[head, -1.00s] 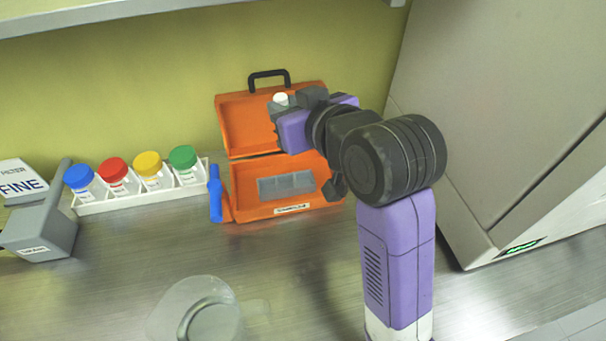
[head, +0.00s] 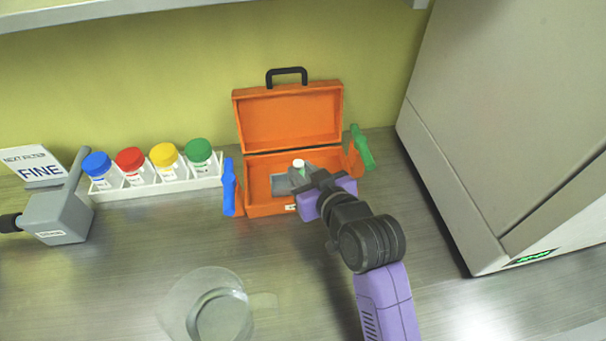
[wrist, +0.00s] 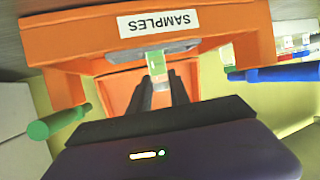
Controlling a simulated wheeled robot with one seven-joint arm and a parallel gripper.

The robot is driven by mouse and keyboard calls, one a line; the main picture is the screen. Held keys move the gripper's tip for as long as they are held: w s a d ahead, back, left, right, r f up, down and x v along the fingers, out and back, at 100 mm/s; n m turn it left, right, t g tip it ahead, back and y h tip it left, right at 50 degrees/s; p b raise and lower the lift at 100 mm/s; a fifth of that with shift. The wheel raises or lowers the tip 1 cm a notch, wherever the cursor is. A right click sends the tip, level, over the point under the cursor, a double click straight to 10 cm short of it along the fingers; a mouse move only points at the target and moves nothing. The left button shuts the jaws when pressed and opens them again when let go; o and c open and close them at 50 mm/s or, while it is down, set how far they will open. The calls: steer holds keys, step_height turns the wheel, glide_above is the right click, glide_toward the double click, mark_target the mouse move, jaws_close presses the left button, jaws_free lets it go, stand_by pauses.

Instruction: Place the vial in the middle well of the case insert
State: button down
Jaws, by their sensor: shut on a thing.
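A small vial with a white cap (head: 299,163) is held in my gripper (head: 300,178). In the wrist view the vial (wrist: 155,62) shows pale green between the two dark fingers (wrist: 160,88). The open orange case (head: 290,118) stands against the wall, lid up. Its grey insert (head: 281,184) shows partly inside the base; my gripper and the vial cover the rest. The vial is over or at the insert, roughly upright; I cannot tell whether it is in a well. In the wrist view the case front carries a SAMPLES label (wrist: 158,22).
A blue latch (head: 229,188) and a green latch (head: 361,148) stick out at the case's sides. A white rack (head: 160,187) with several coloured-cap jars stands left. A glass beaker (head: 207,305) is in front. A grey cabinet (head: 500,130) stands right.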

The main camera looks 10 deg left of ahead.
steer(key=shift+f, duration=0.7)
steer(key=shift+f, duration=0.2)
steer(key=c, duration=1.2)
jaws_free()
steer(key=shift+r, duration=0.1)
steer(key=shift+s+r, duration=0.1)
steer(key=shift+r, duration=0.05)
steer(key=v, duration=1.1)
steer(key=shift+s+d+r+b, duration=0.2)
steer(key=shift+s+b, duration=0.05)
steer(key=shift+b, duration=0.2)
